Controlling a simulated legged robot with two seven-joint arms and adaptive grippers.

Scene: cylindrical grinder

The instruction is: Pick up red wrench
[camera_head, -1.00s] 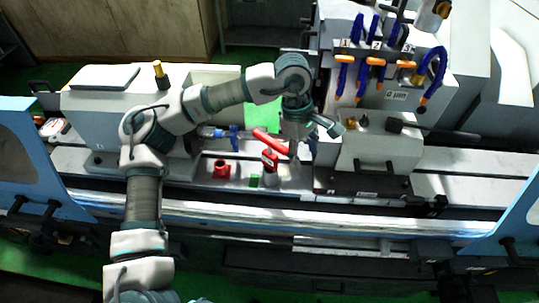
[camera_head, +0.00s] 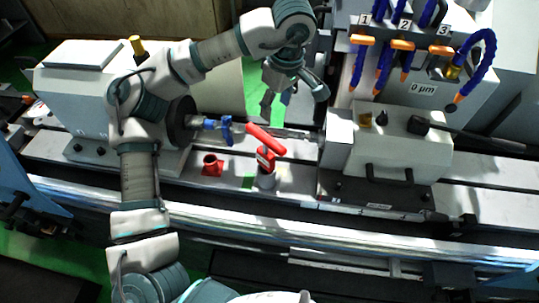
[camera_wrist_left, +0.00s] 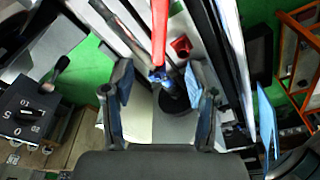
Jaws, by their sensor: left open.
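A long red piece, which looks like the red wrench (camera_head: 266,139), lies at a slant near the middle of the machine bed, just above a small red-and-grey bottle-like object (camera_head: 266,167). Whether they touch is unclear. My left gripper (camera_head: 290,98) hangs above and behind it, fingers spread and empty. In the left wrist view the open fingers (camera_wrist_left: 160,97) frame the bottom centre, and the red piece (camera_wrist_left: 160,30) runs in from the top edge. My right gripper is not in view.
A blue clamp (camera_head: 225,130) sits on the spindle line left of the red piece. A red cup (camera_head: 212,164) stands on the bed. The tailstock block (camera_head: 395,150) is right, with blue hoses and orange nozzles (camera_head: 402,45) above. The grey bed (camera_head: 300,184) has some bare room.

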